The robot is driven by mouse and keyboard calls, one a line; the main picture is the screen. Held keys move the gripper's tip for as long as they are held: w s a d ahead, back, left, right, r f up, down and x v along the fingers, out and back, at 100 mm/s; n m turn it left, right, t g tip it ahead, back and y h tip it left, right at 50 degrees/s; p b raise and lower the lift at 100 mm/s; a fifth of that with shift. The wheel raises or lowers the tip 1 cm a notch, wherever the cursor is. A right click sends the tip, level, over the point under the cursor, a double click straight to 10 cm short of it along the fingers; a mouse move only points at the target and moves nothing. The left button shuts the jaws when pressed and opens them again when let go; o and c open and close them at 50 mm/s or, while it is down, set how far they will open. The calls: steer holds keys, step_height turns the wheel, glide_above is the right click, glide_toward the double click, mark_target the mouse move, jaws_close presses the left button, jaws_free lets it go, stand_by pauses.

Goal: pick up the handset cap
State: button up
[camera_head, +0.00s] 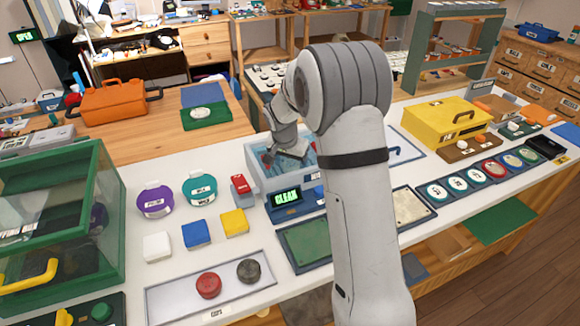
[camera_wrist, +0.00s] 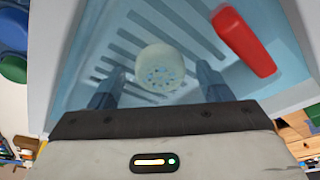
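A pale round handset cap (camera_wrist: 160,68) with small bluish holes lies in a light blue basin with a slotted floor (camera_wrist: 90,15). My gripper (camera_wrist: 158,84) is open, with one dark finger on each side of the cap and a gap visible on both sides. The cap looks slightly ahead of or between the fingertips; I cannot tell the height gap. The cap is hidden there by my arm.
A red block-like piece (camera_wrist: 243,42) lies in the basin, right of the cap, near my right finger. The basin walls surround my gripper. A tray (camera_head: 165,300) with a red and a dark round cap stands in front. A green glass case (camera_head: 110,190) stands left.

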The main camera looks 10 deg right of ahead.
steer(key=c, duration=1)
